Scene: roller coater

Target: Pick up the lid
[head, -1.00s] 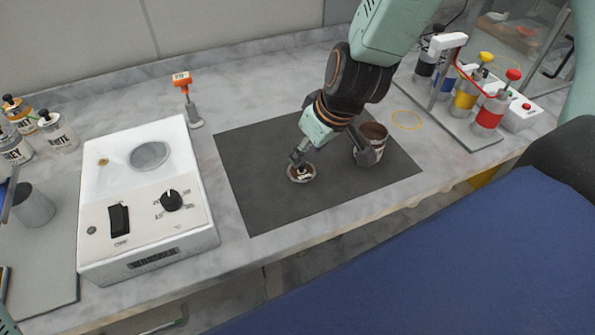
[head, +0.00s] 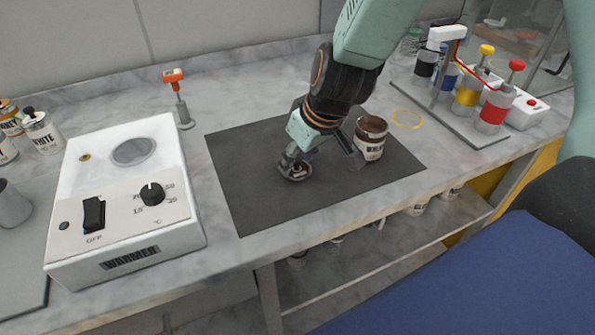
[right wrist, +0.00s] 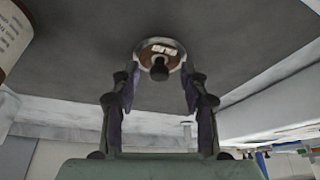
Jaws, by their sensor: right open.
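The lid (head: 294,172) is a small round metal disc with a brown top, a pale label and a dark knob. It lies on the dark mat (head: 245,205). In the right wrist view the lid (right wrist: 160,54) sits just beyond the fingertips, in line with the gap between them. My right gripper (head: 318,163) is low over the mat at the lid and partly hides it. In the right wrist view its fingers (right wrist: 159,80) are apart, with nothing clearly held. An open can (head: 371,140) with brown contents stands beside the gripper on the right. My left gripper is not in view.
A white warmer (head: 125,190) stands left of the mat, with an orange-topped stand (head: 180,100) behind it. A rack with yellow and red bottles (head: 492,108) is at the right. A yellow ring (head: 408,119) marks the bare counter. The mat's front is clear.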

